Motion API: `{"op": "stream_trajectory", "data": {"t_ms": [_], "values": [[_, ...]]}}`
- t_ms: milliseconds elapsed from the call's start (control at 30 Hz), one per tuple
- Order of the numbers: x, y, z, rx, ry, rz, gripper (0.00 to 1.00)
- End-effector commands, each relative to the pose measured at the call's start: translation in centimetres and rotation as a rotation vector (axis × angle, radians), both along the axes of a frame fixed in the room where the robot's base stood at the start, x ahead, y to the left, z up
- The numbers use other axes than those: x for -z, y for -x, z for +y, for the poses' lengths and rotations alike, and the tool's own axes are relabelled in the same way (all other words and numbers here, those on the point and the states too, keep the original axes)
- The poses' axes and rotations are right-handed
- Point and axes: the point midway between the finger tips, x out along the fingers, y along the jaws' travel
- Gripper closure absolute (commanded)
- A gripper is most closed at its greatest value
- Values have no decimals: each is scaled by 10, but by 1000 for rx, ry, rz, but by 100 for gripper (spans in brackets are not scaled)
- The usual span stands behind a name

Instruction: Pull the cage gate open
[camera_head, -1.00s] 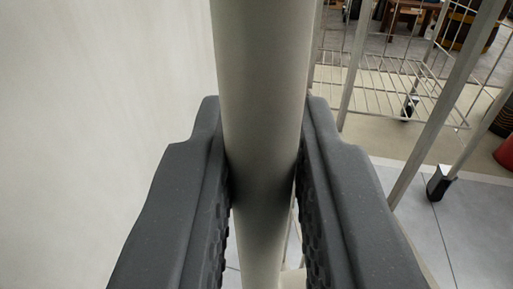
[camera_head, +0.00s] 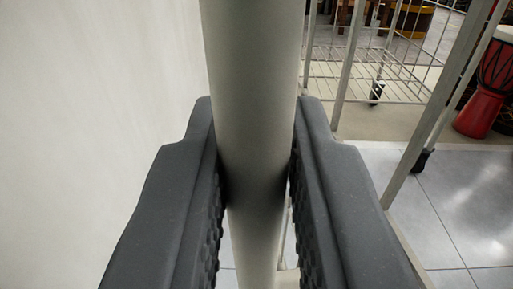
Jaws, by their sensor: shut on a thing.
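A thick, pale grey upright bar (camera_head: 254,90) runs from top to bottom through the middle of the view. It looks like a post of the cage gate. My gripper (camera_head: 254,165) is shut on this bar, with one dark padded finger on each side. Thinner pale uprights and wire mesh of a cage (camera_head: 385,80) show behind it to the right. The gate's hinge and latch are not in view.
A pale, plain wall (camera_head: 90,130) fills the left side, close to the gripper. A red goblet drum (camera_head: 488,85) stands at the upper right. A dark castor (camera_head: 377,92) is under the cage. Grey tiled floor (camera_head: 470,205) lies open at the lower right.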

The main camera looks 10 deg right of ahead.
Motion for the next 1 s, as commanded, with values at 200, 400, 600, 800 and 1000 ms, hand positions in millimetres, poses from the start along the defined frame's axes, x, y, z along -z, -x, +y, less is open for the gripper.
{"op": "stream_trajectory", "data": {"t_ms": [200,400,600,800,1000], "values": [[-2,-1,0,4,0,-4,100],[-2,-1,0,4,0,-4,81],[-1,-1,-1,4,0,-2,64],[-1,1,0,3,1,0,64],[-1,24,4,2,3,4,64]]}}
